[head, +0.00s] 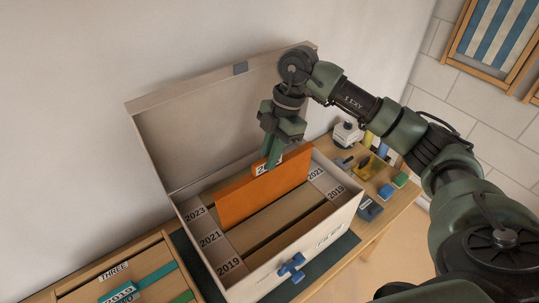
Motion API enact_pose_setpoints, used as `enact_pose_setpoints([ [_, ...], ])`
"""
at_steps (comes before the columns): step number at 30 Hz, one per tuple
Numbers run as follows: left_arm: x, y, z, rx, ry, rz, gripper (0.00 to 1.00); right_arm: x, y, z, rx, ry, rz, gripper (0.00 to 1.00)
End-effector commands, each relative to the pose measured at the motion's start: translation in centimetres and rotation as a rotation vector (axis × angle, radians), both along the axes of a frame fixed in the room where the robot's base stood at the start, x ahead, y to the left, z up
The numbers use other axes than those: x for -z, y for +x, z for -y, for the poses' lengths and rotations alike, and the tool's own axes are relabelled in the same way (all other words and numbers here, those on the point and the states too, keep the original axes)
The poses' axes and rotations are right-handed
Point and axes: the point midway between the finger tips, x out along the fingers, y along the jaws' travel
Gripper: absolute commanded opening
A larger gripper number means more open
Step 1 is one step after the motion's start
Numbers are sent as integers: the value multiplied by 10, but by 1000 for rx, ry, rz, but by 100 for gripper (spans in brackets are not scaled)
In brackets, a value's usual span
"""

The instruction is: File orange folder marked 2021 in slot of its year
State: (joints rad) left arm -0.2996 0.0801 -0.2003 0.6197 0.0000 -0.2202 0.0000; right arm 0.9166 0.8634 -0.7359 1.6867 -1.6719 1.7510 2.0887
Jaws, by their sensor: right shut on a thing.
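My right gripper (271,158) points down over the open file box (343,222) and is shut on the top edge of the orange folder (262,190). The folder stands upright inside the box outline; its white label is partly covered by the fingers. The box has slots labelled 2023 (195,214), 2021 (210,239) and 2019 (229,265) from back to front. My left gripper is out of view.
The box lid (205,125) stands open against the wall. A blue knob-like thing (291,265) is at the box front. A wooden drawer tray (72,290) with teal and green strips is at lower left. Small items, including a yellow one (368,168), lie right of the box.

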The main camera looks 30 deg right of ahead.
Motion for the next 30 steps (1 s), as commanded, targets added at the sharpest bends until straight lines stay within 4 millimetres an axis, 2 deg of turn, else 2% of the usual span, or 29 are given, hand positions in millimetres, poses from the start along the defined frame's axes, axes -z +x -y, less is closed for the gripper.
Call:
enact_pose_setpoints([
  [30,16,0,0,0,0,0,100,26,0,0,0,0,1,0],
])
